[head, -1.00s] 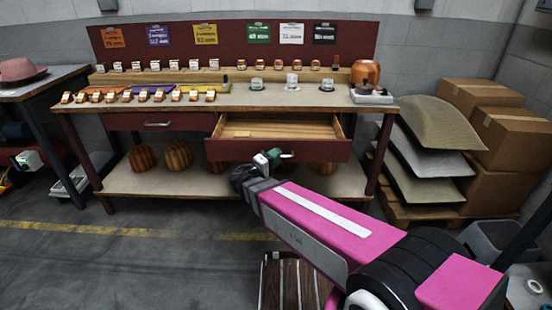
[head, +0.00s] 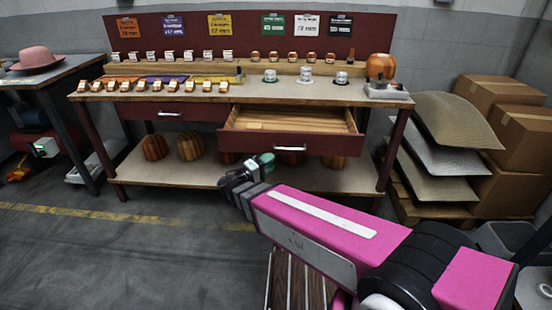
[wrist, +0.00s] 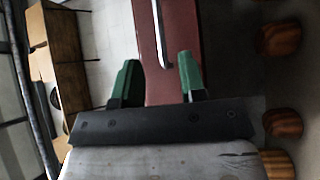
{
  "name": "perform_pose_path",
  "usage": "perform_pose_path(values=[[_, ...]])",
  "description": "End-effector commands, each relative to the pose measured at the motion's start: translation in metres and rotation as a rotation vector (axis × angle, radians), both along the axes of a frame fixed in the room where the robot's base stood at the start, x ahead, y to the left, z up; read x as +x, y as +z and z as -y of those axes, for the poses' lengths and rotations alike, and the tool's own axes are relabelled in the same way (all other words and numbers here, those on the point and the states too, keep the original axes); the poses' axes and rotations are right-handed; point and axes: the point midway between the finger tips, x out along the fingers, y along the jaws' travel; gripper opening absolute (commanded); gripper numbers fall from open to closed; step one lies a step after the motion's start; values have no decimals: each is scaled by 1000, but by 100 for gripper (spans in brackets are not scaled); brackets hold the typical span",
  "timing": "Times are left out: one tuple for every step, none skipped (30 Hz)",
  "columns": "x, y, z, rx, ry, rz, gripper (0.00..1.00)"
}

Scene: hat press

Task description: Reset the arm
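My gripper (wrist: 157,80) shows in the wrist view with its two green fingers apart and nothing between them. The dark red front of the open drawer (wrist: 181,30), with its metal handle, lies beyond the fingers and apart from them. In the head view my gripper (head: 258,166) is in front of the workbench, just below and left of the handle of the open drawer (head: 262,139). My pink arm (head: 325,225) reaches out from the lower right. The drawer is pulled out and holds a small light wooden piece (head: 254,126).
The workbench top (head: 215,97) carries several small blocks and an orange hat form (head: 381,67). Wooden forms (head: 190,146) stand on the lower shelf. Cardboard boxes (head: 500,100) and curved sheets (head: 440,150) are at right. A pink hat (head: 36,58) lies on the left table.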

Motion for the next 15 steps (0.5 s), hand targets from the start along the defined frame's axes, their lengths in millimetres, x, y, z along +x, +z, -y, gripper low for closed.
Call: perform_pose_path(values=[[-3,-1,-3,0,1,0,38],[-4,-1,-4,0,1,0,38],[-5,-1,-6,0,1,0,38],[-6,-1,-6,0,0,0,38],[-7,-1,-7,0,0,0,38],[-7,-1,-7,0,0,0,38],[-8,-1,-8,0,0,0,38],[-8,-1,-8,0,0,0,38],[-8,-1,-8,0,0,0,38],[-8,-1,-8,0,0,0,38],[-8,-1,-8,0,-1,0,38],[-8,-1,-8,0,0,0,38],[-8,-1,-8,0,0,0,38],[-8,-1,-8,0,0,0,38],[-8,-1,-7,0,-1,0,38]])
